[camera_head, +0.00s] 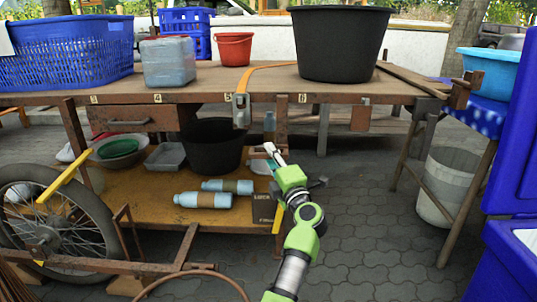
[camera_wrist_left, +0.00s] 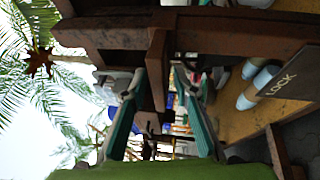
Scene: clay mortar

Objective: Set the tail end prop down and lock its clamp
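A rusty brown post (camera_head: 281,122) stands below the front edge of the work table, right of the middle. A dark board (camera_head: 264,214) with lettering hangs low beside it, with a yellow bar (camera_head: 277,219) at its edge. The board reads "LOCK" in the left wrist view (camera_wrist_left: 283,84). My left gripper (camera_head: 270,154) is in front of the post at about mid height. In the left wrist view its fingers (camera_wrist_left: 158,85) are apart, on either side of the brown post (camera_wrist_left: 157,62); I cannot tell whether they touch it. The clamp itself is not clear. My right gripper is out of view.
The table (camera_head: 200,93) holds a blue basket (camera_head: 68,55), a black tub (camera_head: 340,45) and a red bucket (camera_head: 234,48). Bottles (camera_head: 203,200) lie on the lower shelf (camera_head: 165,222). A spoked wheel (camera_head: 55,235) stands at left. Paving (camera_head: 375,220) right of my arm is clear.

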